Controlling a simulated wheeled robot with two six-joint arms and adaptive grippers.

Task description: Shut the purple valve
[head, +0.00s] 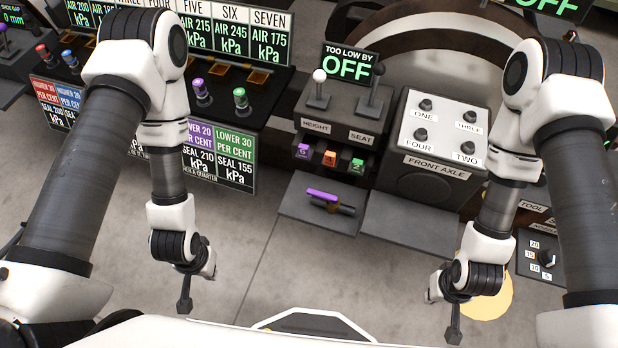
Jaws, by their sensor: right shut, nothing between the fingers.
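A valve with a flat purple handle (322,195) sits on a dark grey shelf (290,211) below the middle console. Its dark body lies under the handle, and the handle looks roughly in line with it. My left gripper (185,304) hangs to the left of the valve and nearer to me, apart from it; its fingers are too small to tell open or shut. My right gripper (454,336) is shut and empty, to the right of the valve and nearer to me, touching nothing that I can see.
A purple-topped knob (199,87) and a green-topped knob (240,97) stand on the left console. A purple block (303,151) marked 6 sits above the shelf. The FRONT AXLE panel (438,168) stands to the right. Open floor lies between my grippers.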

